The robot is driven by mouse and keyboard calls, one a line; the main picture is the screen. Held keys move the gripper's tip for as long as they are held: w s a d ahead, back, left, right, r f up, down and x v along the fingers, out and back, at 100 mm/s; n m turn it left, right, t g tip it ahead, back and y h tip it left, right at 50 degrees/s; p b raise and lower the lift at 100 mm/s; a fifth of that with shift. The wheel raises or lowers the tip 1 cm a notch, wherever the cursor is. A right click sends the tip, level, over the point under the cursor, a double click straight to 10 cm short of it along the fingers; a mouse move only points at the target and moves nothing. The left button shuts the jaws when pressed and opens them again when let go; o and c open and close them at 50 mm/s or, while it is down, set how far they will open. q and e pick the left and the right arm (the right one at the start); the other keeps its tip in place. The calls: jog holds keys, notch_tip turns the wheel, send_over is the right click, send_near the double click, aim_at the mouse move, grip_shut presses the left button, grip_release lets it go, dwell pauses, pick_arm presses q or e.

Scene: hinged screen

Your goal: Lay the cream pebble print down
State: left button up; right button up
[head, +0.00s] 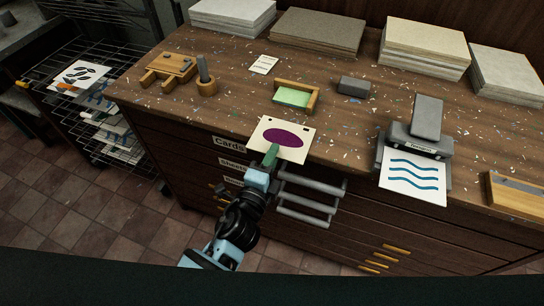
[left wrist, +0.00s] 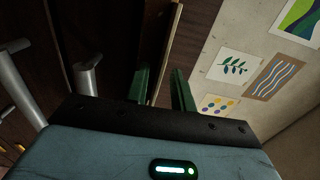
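The cream print (head: 262,132) with a purple pebble shape and two small dark marks is at the front edge of the worktop in the head view. Its near edge reaches over the worktop's edge; I cannot tell whether it touches the top. My left gripper (head: 271,155) is at that near edge, its green finger overlapping the sheet. In the left wrist view the fingers (left wrist: 162,85) stand apart, with a thin pale edge between them and gaps at the sides. My right gripper is not in view.
A wooden frame with a green pad (head: 293,96) lies behind the print. A grey press (head: 418,138) holding a blue wave print (head: 412,178) stands to the right. Grey rails (head: 305,205) stick out below. A wire rack (head: 65,95) is at left. Paper stacks line the back.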

pick_arm(q)
jog(key=shift+c, duration=0.9)
jog(key=v, duration=0.4)
dwell(0.4)
dwell(0.4)
